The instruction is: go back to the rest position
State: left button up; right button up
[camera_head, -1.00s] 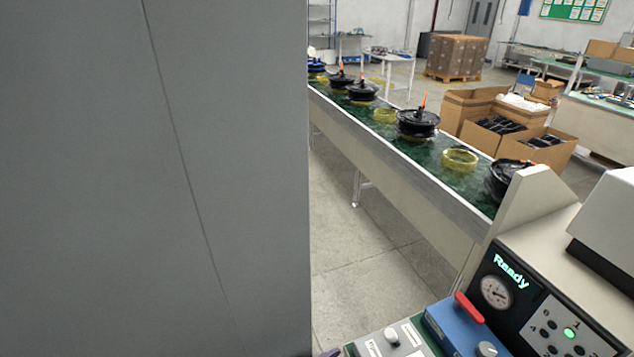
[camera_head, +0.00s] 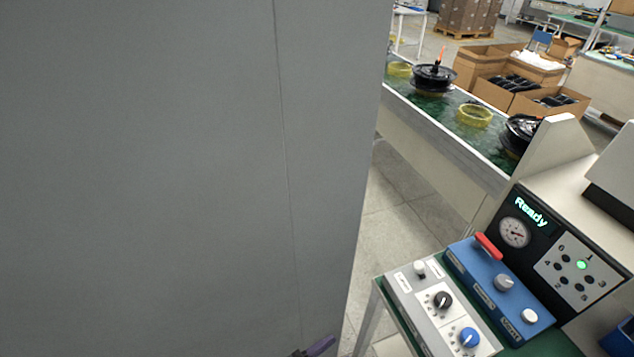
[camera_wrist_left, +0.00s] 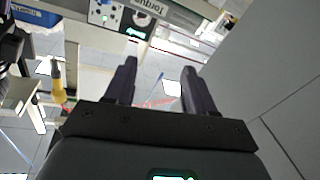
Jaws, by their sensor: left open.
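My left gripper (camera_wrist_left: 158,88) shows in the left wrist view with its two dark fingers apart and nothing between them. In the head view only a small dark purplish tip (camera_head: 318,347) of it shows at the bottom edge, in front of the grey panel. My right gripper is not seen in the head view. A black hub motor (camera_head: 434,78) stands on the green conveyor, and another (camera_head: 522,132) is partly hidden behind the machine's side plate.
A large grey panel (camera_head: 190,170) fills the left of the head view. A control station (camera_head: 515,232) reading "Ready" and knob boxes (camera_head: 445,305) stand at lower right. Yellow rings (camera_head: 475,114) sit on the conveyor. Open cartons (camera_head: 515,82) stand behind it. Bare floor (camera_head: 400,195) shows between.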

pick_arm(q)
jog(key=s+a+n+g+y, duration=0.3)
jog(key=s+a+y, duration=0.5)
jog(key=a, duration=0.5)
jog(key=s+a+n+g+y, duration=0.4)
jog(key=s+a+y, duration=0.35)
jog(key=a, duration=0.55)
notch_tip(320, 180, up, 29)
jog(key=p, duration=2.8)
jog(key=shift+d+p, duration=0.2)
jog(key=shift+p, duration=0.1)
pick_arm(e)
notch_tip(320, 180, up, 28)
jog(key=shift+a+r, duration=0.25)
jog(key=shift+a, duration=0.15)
pick_arm(q)
jog(key=shift+w, duration=0.1)
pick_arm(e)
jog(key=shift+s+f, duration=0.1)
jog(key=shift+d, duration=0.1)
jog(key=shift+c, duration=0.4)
